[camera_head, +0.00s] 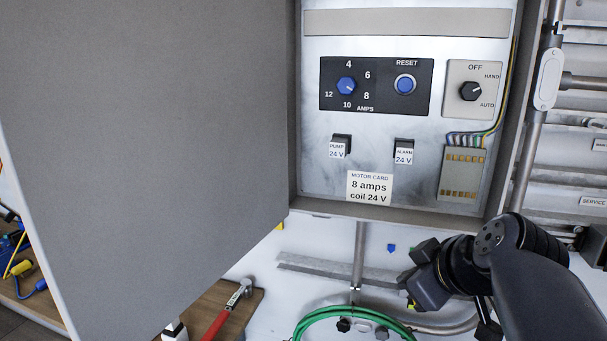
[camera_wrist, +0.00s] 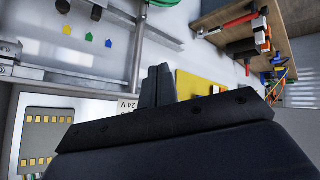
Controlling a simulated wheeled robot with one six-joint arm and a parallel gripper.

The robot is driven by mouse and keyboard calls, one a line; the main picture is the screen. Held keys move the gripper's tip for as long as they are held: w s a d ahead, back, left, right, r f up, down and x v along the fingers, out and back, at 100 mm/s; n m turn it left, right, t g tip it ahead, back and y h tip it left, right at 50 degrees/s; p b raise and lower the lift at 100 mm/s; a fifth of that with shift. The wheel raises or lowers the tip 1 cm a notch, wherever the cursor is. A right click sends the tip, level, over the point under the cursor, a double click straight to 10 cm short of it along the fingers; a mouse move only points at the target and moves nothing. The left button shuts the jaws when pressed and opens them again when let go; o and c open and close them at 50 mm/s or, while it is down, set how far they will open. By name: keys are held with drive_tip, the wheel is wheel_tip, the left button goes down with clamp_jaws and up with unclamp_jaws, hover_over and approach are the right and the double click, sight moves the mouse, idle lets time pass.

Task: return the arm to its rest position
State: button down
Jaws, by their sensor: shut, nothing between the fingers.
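My arm (camera_head: 540,280) is folded at the lower right of the head view, below and in front of the open electrical cabinet (camera_head: 395,210). Its wrist end points left, and the fingertips cannot be made out clearly there. In the wrist view my gripper (camera_wrist: 158,72) shows as two dark fingers pressed together, with nothing between them. The gripper appears apart from the cabinet's controls. The card connector (camera_head: 463,172) with its coloured wires shows at the cabinet's lower right, and again at the lower left of the wrist view (camera_wrist: 45,135).
The large grey cabinet door (camera_head: 150,140) stands open at left. A blue dial (camera_head: 346,86), reset button (camera_head: 404,84) and black selector (camera_head: 471,91) sit inside. Pipes (camera_head: 525,160) run at right. A green hose (camera_head: 350,312) and red-handled hammer (camera_head: 225,312) lie below.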

drive_tip(key=s+a+f+m+g+h, duration=0.1)
drive_tip(key=s+f+m, duration=0.1)
drive_tip(key=f, duration=0.3)
drive_tip(key=shift+s+a+f+g+p, duration=0.15)
drive_tip(key=shift+s+f+g+p, duration=0.25)
drive_tip(key=shift+s, duration=0.4)
drive_tip(key=shift+m, duration=0.3)
